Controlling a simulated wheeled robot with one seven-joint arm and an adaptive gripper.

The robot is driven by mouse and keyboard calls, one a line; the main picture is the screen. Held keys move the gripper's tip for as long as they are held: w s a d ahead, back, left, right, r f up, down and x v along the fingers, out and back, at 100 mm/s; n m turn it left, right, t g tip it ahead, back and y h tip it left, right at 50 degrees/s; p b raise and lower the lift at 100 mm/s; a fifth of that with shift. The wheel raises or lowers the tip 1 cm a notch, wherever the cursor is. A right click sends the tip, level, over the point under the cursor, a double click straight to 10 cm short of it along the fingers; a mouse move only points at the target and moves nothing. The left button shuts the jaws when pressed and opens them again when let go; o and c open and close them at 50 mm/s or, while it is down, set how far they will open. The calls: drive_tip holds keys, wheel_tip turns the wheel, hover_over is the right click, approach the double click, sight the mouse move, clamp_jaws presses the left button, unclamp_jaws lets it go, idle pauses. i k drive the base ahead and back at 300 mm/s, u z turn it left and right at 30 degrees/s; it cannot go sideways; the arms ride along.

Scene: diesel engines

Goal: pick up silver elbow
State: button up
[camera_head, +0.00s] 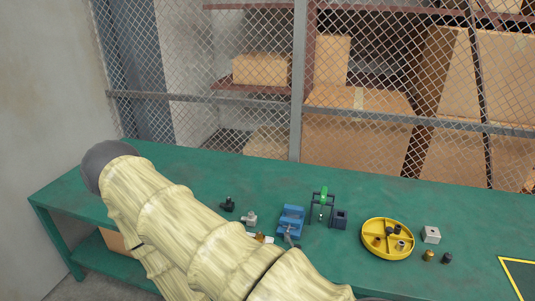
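A small silver fitting (249,219), which looks like the silver elbow, lies on the green bench (185,178) just beyond my arm, left of a blue vise. It is too small for its exact shape to be clear. My arm, in a cream padded cover, crosses the lower left of the head view and runs out at the bottom edge. My gripper is outside the frame, so its state is hidden.
The blue vise (291,221), a black stand (322,205), a yellow divided tray (368,251) with small parts, and a silver block (432,235) stand on the bench. A dark fitting (227,204) lies left. A mesh fence (250,55) rises behind.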

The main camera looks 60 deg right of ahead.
sight(251, 220)
drive_tip(key=z, duration=1.1)
